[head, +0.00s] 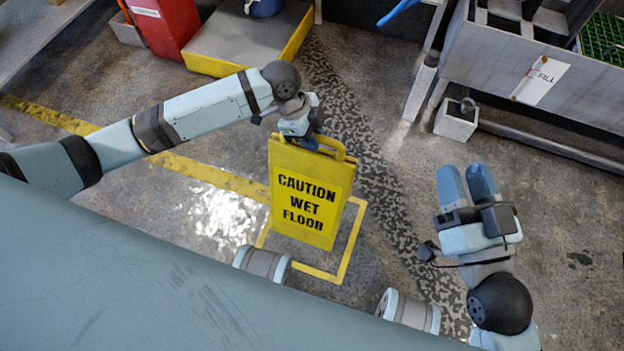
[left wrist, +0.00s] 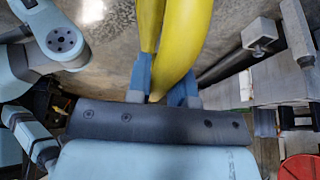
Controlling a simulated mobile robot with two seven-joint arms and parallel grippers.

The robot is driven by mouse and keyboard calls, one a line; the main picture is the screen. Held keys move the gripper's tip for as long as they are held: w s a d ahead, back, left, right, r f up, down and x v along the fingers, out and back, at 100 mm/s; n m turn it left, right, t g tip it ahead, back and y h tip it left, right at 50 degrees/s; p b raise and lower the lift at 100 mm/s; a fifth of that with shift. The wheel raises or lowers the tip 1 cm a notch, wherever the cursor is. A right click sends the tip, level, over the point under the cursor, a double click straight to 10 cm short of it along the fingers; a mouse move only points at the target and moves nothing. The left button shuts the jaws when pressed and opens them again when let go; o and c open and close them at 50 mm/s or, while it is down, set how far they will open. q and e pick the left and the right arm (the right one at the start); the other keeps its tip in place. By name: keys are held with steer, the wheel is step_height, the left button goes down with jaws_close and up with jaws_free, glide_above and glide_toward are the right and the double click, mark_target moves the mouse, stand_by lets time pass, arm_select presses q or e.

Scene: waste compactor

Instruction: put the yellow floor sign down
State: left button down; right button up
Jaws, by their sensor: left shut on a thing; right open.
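The yellow floor sign (head: 310,195), lettered "CAUTION WET FLOOR", is upright over a yellow outlined rectangle (head: 343,262) on the floor. I cannot tell whether its lower edge touches the floor. My left gripper (head: 312,143) is shut on the sign's top handle. In the left wrist view the yellow handle (left wrist: 183,40) runs between the blue fingers (left wrist: 163,85). My right gripper (head: 467,183) is open and empty, to the right of the sign and apart from it.
A yellow-edged grey platform (head: 245,38) and a red cabinet (head: 165,25) stand at the back left. Floor between is clear.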

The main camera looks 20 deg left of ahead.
mark_target(312, 159)
arm_select(q)
step_height(312, 159, down, 9)
steer(key=b, duration=0.3)
steer(key=shift+f, duration=0.15)
steer(key=shift+f+b, duration=1.15)
steer(key=shift+f, duration=1.45)
arm_select(e)
step_height(312, 159, down, 9)
steer(key=g, duration=0.3)
steer(key=shift+a+r+n, duration=0.2)
steer(key=shift+a+n, duration=0.15)
steer(key=shift+n, duration=0.05)
steer(key=shift+w, duration=0.1)
arm_select(q)
steer(key=c, duration=1)
jaws_free()
steer(key=shift+f, duration=0.1)
steer(key=shift+a+r, duration=0.15)
steer(key=shift+r, duration=0.25)
steer(key=p+v, duration=0.4)
steer(key=v, duration=0.7)
steer(key=shift+r+p, duration=0.25)
steer(key=shift+p, duration=0.1)
arm_select(e)
step_height(312, 159, up, 7)
steer(key=t, duration=0.2)
steer(key=shift+d+m+t, duration=0.25)
steer(key=shift+m+t, duration=0.05)
steer(key=shift+f, duration=0.1)
